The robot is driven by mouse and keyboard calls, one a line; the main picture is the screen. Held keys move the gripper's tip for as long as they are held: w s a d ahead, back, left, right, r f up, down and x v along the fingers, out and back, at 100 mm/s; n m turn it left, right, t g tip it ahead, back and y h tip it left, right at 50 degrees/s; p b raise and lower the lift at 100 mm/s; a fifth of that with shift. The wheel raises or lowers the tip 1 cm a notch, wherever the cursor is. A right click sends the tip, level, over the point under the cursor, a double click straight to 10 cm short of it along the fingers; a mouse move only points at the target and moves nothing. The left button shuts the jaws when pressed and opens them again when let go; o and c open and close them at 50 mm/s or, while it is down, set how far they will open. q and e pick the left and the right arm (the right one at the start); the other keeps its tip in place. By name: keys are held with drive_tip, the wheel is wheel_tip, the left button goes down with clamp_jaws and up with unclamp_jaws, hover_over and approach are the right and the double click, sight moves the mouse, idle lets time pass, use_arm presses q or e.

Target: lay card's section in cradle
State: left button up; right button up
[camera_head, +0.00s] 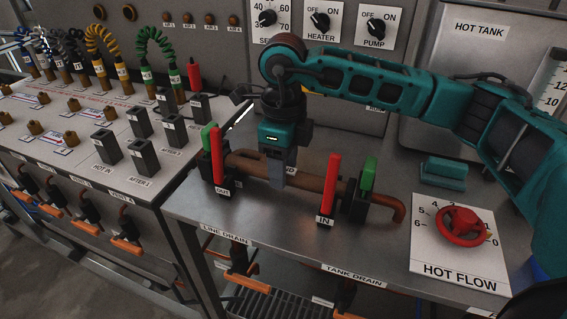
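A brown copper-coloured pipe section (318,184) lies level between two black end fittings at the cradle on the steel bench. My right gripper (278,176) comes down onto its middle from above. Its near grey finger lies across the front of the pipe and it looks shut on it; the far finger is hidden behind. The cradle's left end (206,170) has a green tab and a red lever marked OUT. Its right end (354,203) has a green tab and a red lever marked IN. Whether the section's ends are fully seated cannot be told. No card and no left gripper show.
A red HOT FLOW valve wheel (460,224) sits on a white plate at right, with a teal block (443,173) behind it. A panel of black blocks (107,147) and coiled hoses (152,50) stands at left. The bench front (270,218) is clear.

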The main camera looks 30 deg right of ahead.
drive_tip(key=shift+o, duration=0.8)
wheel_tip(320, 180, up, 7)
drive_tip(key=p, duration=0.4)
drive_tip(key=shift+p, duration=0.3)
